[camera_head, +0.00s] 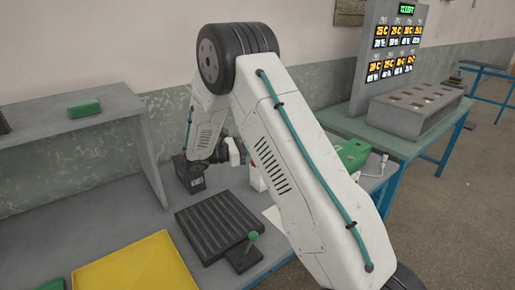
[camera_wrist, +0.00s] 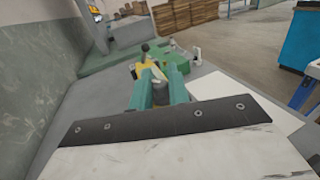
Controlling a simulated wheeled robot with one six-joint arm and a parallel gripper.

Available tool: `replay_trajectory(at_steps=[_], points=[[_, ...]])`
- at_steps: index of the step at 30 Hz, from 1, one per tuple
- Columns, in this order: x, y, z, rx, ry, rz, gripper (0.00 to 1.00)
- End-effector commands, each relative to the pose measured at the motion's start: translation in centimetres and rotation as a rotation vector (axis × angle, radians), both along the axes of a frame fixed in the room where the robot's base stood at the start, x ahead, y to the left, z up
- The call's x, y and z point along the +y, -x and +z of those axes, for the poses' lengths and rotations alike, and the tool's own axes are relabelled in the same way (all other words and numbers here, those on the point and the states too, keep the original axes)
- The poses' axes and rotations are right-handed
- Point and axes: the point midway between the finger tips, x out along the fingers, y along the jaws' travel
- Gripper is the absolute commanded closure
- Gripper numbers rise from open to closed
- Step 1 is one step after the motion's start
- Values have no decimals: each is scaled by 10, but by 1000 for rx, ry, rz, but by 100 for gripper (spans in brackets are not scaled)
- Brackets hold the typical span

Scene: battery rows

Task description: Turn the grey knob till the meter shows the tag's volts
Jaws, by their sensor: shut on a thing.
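In the wrist view my gripper (camera_wrist: 158,82) has its teal fingers closed on a small grey piece, which looks like the grey knob (camera_wrist: 157,75). Its turn angle cannot be told. A yellow part (camera_wrist: 146,72), possibly the meter, sits just behind the fingers on a green board (camera_wrist: 115,62). No meter reading is legible, and I cannot make out the tag. In the head view my arm hides the gripper and the knob; part of the green board (camera_head: 353,153) shows right of the arm.
A white sheet (camera_wrist: 222,88) lies right of the fingers. A display panel (camera_head: 385,50) stands on another table.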

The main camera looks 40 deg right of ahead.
Motion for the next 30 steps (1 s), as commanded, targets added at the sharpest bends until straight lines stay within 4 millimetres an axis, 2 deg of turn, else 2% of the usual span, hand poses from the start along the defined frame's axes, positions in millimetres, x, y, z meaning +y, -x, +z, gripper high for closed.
replay_trajectory(at_steps=[20,21,22,30], points=[[0,0,0,0,1,-57,100],[0,0,0,0,1,-56,72],[0,0,0,0,1,-56,63],[0,0,0,0,1,-56,63]])
